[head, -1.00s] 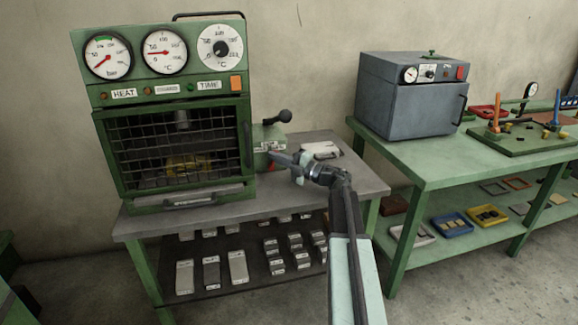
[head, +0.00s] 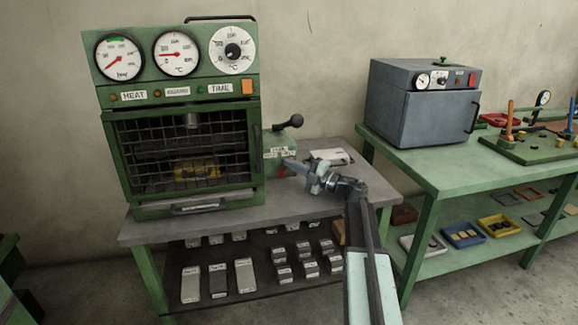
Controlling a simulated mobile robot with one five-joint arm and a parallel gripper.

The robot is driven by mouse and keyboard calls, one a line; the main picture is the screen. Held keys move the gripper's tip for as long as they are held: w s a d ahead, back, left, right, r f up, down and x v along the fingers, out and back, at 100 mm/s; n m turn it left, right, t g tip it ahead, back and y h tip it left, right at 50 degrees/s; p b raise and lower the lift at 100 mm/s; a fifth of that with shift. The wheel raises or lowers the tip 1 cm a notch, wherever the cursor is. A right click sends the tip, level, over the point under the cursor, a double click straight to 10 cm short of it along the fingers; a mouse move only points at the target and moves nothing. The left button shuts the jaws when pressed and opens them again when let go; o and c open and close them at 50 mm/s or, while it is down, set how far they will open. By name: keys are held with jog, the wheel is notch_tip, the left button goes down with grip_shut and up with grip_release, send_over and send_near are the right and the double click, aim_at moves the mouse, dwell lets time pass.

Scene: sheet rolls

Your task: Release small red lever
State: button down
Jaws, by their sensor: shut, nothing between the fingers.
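The small red lever (head: 282,171) shows as a little red patch low on the green pump block (head: 279,155) at the right side of the green press (head: 186,120). My gripper (head: 292,164) is shut and empty, with its tips at the front of the block, just above and right of the red patch. The fingers hide part of the block and perhaps part of the lever. I cannot tell whether the tips touch it. A black-knobbed handle (head: 295,121) rises from the block.
The press stands on a grey-topped bench (head: 150,228) with metal blocks on its lower shelf. A pale plate (head: 332,156) lies behind my gripper. A grey oven (head: 425,105) stands on the green table (head: 455,157) at the right.

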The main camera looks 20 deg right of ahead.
jog(key=shift+d+r, duration=0.1)
dwell(0.4)
jog(key=shift+r+p, duration=0.35)
jog(key=shift+p, duration=0.1)
jog(key=s+a+r+p, duration=0.2)
jog(key=s, duration=0.5)
jog(key=s+a+r+p, duration=0.1)
jog(key=s+r+p, duration=0.1)
jog(key=s, duration=0.6)
jog(key=shift+s+a, duration=0.3)
jog(key=shift+a, duration=0.1)
